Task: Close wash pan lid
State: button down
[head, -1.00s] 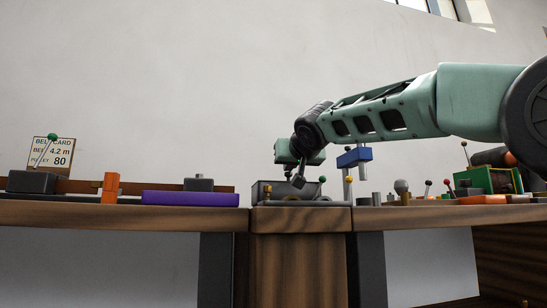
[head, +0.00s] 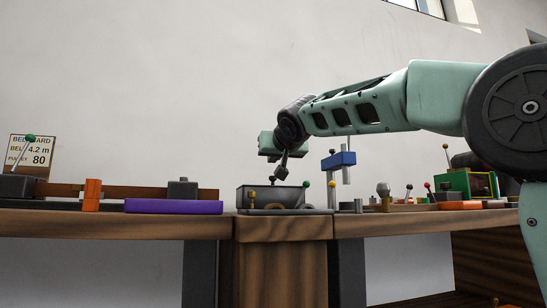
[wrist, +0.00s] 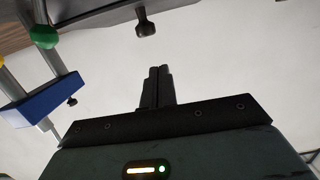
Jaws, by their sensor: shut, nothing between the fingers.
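The wash pan appears to be the grey open-topped box (head: 285,196) on the wooden stand at the centre of the head view. I cannot make out its lid for certain. My gripper (head: 279,175) hangs just above the box, pointing down, and looks apart from it. In the wrist view my gripper (wrist: 157,85) is shut, its two dark fingers together with nothing between them. A dark knob (wrist: 146,24) on a short stem shows beyond the fingertips, beside a grey edge at the top; I cannot tell what it belongs to.
A blue block (head: 338,159) on posts stands right of the box, and close on the left in the wrist view (wrist: 42,102). A green-knobbed lever (head: 305,184) is beside the box. A purple slab (head: 173,207) lies left; a green machine (head: 468,183) stands right.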

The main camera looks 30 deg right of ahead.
jog(key=s+a+f+b, duration=0.1)
jog(key=s+f+b, duration=0.2)
jog(key=s, duration=0.6)
jog(key=shift+s+a+b, duration=0.15)
jog(key=shift+a+b, duration=0.2)
